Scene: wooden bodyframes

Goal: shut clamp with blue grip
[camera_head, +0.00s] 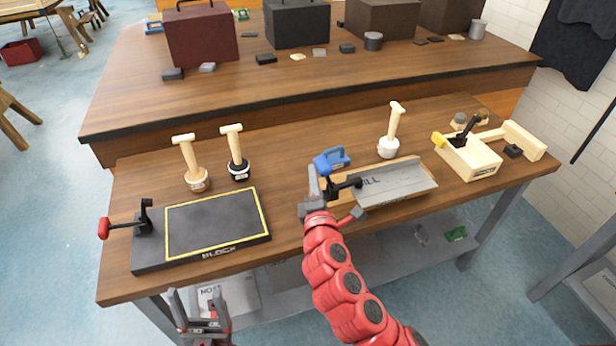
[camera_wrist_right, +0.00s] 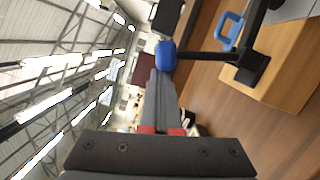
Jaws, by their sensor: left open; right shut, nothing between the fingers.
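The clamp with the blue grip is black and is mounted at the left end of the block under the grey metal sheet (camera_head: 395,184). Its blue grip (camera_head: 322,165) is at the left, and its black body (camera_head: 340,187) is beside the sheet. My right gripper (camera_head: 313,180) is shut and empty, with its fingertips close to the blue grip. In the right wrist view, the fingertips (camera_wrist_right: 160,75) reach the blue grip (camera_wrist_right: 165,56); I cannot tell if they touch. A black bar joins the grip to the clamp body (camera_wrist_right: 250,66). My left gripper (camera_head: 200,312) is open and empty before the table's front edge.
A blue handled object (camera_head: 335,156) stands just behind the clamp. A red-grip clamp (camera_head: 125,225) is on the black plate at left; a yellow-grip clamp (camera_head: 458,135) is on a wooden block at right. Several wooden-handled stamps (camera_head: 190,160) stand on the table.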

